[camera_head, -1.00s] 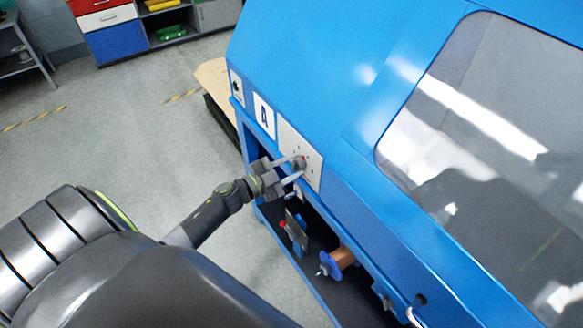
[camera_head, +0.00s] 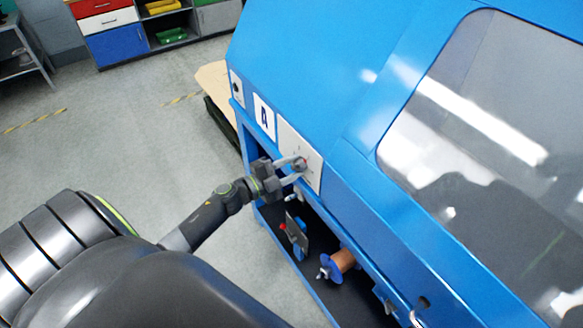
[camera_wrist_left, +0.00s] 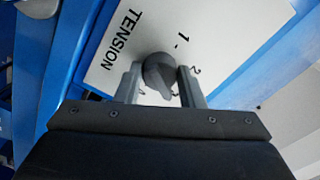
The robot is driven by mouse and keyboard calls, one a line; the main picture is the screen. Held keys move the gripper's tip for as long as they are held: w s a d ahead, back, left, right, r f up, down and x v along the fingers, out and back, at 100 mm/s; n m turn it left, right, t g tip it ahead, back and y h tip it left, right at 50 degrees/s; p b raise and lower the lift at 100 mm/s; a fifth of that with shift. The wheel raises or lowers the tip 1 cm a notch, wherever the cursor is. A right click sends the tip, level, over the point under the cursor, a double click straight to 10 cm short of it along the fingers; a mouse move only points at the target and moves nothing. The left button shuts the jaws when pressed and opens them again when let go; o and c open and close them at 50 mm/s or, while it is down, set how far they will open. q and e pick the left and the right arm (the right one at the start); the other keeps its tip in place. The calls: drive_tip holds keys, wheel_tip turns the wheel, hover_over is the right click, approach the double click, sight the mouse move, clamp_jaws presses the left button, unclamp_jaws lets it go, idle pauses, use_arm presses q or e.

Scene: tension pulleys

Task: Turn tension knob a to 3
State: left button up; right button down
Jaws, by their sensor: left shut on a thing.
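The tension knob (camera_head: 300,164) is a dark round knob on a white dial plate (camera_head: 312,158), beside the letter A label (camera_head: 264,117) on the blue machine's side. My left gripper (camera_head: 298,170) has its two fingers on either side of the knob, shut on it. In the left wrist view the dark grey knob (camera_wrist_left: 159,72) sits between the fingertips (camera_wrist_left: 160,78). The plate there (camera_wrist_left: 110,60) reads TENSION, with the numerals 1 and 2 visible; no numeral 3 can be made out. The knob's exact setting cannot be told. My right gripper is not in view.
Below the plate is an open bay with a copper-coloured spool (camera_head: 342,260) on a blue flange and a metal bracket (camera_head: 297,232). A large window (camera_head: 490,110) covers the machine's right part. The floor (camera_head: 120,140) left of the machine is clear.

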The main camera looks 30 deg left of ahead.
use_arm(q)
drive_tip(key=o, duration=1)
drive_tip(key=b+v, duration=0.4)
drive_tip(key=v, duration=1.3)
drive_tip(key=shift+s+b, duration=0.25)
drive_tip(key=shift+b, duration=0.1)
drive_tip(key=shift+a, duration=0.1)
